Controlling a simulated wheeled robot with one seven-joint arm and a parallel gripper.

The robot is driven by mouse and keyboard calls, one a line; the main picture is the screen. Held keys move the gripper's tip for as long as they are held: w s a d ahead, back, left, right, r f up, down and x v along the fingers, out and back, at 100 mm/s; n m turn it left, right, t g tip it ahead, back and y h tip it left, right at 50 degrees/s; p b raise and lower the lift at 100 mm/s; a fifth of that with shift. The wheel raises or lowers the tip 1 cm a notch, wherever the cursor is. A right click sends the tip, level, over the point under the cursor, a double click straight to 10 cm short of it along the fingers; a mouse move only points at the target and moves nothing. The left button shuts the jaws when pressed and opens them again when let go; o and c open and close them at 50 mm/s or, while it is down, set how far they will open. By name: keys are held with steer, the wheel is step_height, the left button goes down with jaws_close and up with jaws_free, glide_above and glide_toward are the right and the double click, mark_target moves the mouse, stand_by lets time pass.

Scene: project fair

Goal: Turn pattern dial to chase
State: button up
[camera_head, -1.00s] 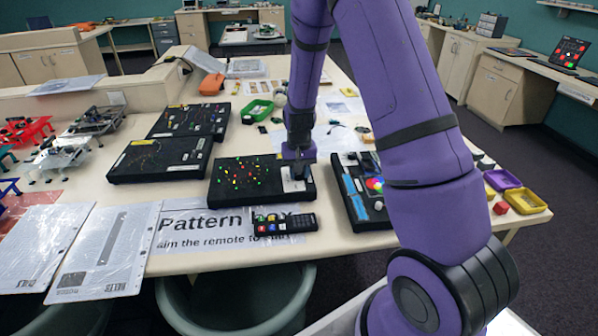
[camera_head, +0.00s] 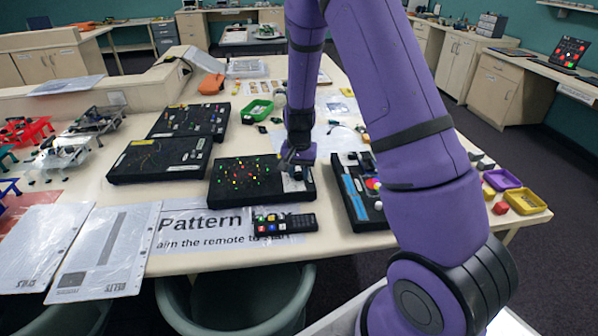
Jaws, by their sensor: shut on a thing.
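The pattern box is a black board (camera_head: 232,198) with several small coloured lights, lying on the near part of the table behind the sheet lettered "Pattern". A pale plate (camera_head: 299,186) sits at its right end. My gripper (camera_head: 291,171) reaches down over this plate and is shut on the pattern dial there. The dial itself is mostly hidden behind the fingers, and its pointer and labels are too small to read.
A black remote (camera_head: 284,224) with coloured buttons lies just in front of the board. Another black board (camera_head: 350,215) with blue strips stands close on the right. Two dark boards lie behind left. Plastic-covered sheets (camera_head: 103,250) cover the front left.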

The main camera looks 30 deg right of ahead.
mark_target(299, 173)
steer(key=o, duration=0.9)
steer(key=shift+o, duration=0.2)
step_height(299, 173, up, 11)
steer(key=shift+f, duration=0.1)
